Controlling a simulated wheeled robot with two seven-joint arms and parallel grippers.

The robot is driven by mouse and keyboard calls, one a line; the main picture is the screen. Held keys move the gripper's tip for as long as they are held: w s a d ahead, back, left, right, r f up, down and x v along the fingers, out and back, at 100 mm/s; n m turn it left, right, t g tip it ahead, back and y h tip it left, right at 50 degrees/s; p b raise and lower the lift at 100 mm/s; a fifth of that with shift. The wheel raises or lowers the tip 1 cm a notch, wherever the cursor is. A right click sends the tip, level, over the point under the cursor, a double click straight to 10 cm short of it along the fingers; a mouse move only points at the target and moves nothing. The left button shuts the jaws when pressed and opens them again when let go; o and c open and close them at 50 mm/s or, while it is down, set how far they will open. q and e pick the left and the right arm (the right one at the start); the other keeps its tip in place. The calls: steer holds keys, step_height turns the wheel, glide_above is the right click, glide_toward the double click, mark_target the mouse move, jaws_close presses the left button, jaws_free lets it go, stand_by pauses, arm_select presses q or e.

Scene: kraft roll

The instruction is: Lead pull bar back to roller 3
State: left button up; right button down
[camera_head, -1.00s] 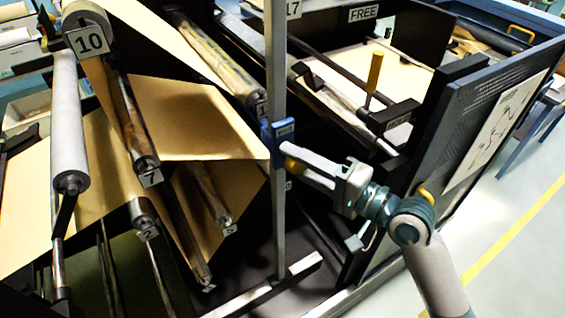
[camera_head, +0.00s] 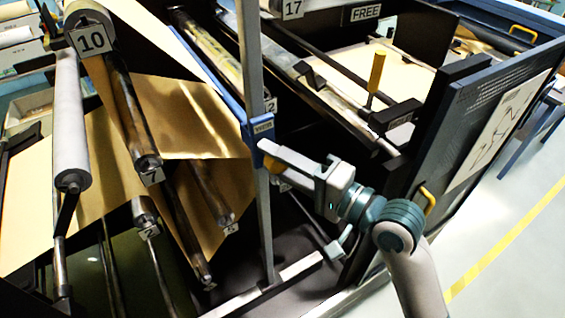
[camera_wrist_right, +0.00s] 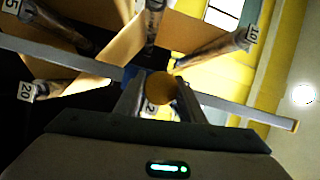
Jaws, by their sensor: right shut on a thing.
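The pull bar (camera_head: 232,105) is a blue bar along the edge of the brown kraft paper (camera_head: 185,115). Its near end is a blue block with a small label, at the upright grey post. My right gripper (camera_head: 270,153) is shut on the yellow knob at this end. In the right wrist view the round orange-yellow knob (camera_wrist_right: 161,86) sits between the fingers (camera_wrist_right: 158,100). Rollers tagged 10 (camera_head: 118,100), 7 (camera_head: 135,120) and 2 (camera_head: 144,212) lie left of the bar. I cannot read a 3 on any tag. My left gripper is not in view.
The grey upright post (camera_head: 257,210) stands close to my right gripper. A dark side panel with a diagram (camera_head: 495,130) is at the right. A yellow-handled lever (camera_head: 376,75) stands behind the gripper. Open floor (camera_head: 490,260) lies at the lower right.

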step_height(320, 180, up, 5)
steer(key=s+a, duration=0.2)
steer(key=shift+a, duration=0.4)
